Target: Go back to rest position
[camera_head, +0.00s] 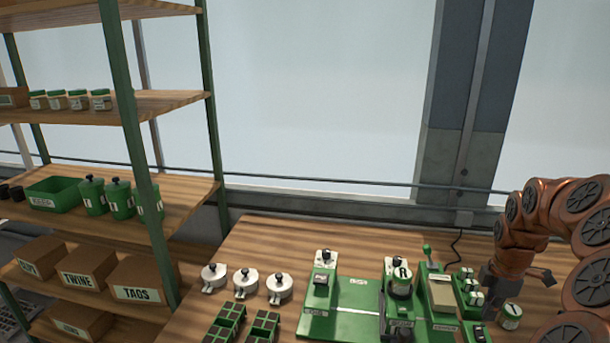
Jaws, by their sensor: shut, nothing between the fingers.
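My copper-coloured arm comes in from the right edge and bends down over the right side of the wooden bench (255,240). My gripper (492,288) is a small dark shape at the arm's lower end. It is shut and holds nothing. It is beside the right end of the green seeder machine (345,325), close to its row of small white-labelled parts (468,288). A small green-and-white jar (510,316) stands just right of and below the gripper. The fingertips are small and partly hidden, so contact with anything there cannot be told.
Three white round lidded pots (246,283) and green seed trays (225,325) are on the bench, left of the machine. A shelf rack (130,120) with jars, canisters and boxes stands at left. The back bench is clear.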

